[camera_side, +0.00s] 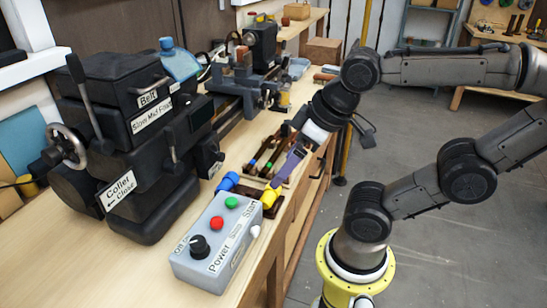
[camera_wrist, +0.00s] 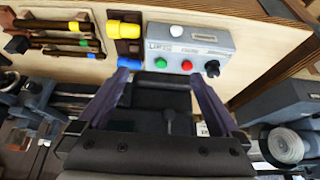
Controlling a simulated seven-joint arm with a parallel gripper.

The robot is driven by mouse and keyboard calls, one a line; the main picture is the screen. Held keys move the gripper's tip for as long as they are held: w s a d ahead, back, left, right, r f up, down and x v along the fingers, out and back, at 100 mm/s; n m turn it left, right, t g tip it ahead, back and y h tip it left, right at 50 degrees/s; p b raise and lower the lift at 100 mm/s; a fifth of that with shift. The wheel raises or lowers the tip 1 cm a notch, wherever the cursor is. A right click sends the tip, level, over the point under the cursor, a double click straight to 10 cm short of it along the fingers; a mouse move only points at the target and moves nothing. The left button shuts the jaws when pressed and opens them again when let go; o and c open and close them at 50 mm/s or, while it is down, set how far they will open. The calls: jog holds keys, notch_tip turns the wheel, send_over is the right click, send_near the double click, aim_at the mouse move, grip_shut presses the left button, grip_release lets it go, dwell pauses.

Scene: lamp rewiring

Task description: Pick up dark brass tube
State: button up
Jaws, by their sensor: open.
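Several dark brown-brass tubes with coloured bands lie side by side in a wooden tray (camera_wrist: 101,48) at the upper left of the wrist view. One of these tubes (camera_wrist: 45,24) has a yellow band at its end; others show green and blue bands. I cannot tell which is the dark brass tube. In the side view the tray lies on the bench, partly hidden by my gripper (camera_side: 284,170). My gripper, with purple fingers, also shows in the wrist view (camera_wrist: 158,78), open and empty. It is above the bench near the tray's front end, apart from the tubes.
A grey control box (camera_side: 218,240) with coloured buttons stands at the front. A blue cap (camera_side: 229,181) and a yellow cap (camera_side: 268,198) sit in a dark holder between box and tray. A large black lathe (camera_side: 130,140) fills the left. The bench edge is on the right.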

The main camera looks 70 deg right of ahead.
jog(key=c, duration=0.6)
jog(key=w+d+r+m+g+h, duration=0.15)
jog(key=w+d+r+m, duration=0.3)
jog(key=m, duration=0.45)
jog(key=m+g+h, duration=0.3)
jog(key=m+g, duration=0.3)
jog(key=m, duration=0.3)
send_over(274, 154)
jog(key=w+a, duration=0.1)
jog(key=a, duration=0.2)
jog(key=f, duration=1.6)
jog(key=shift+d+f, duration=0.2)
jog(key=shift+f, duration=0.15)
jog(key=shift+x, duration=2.8)
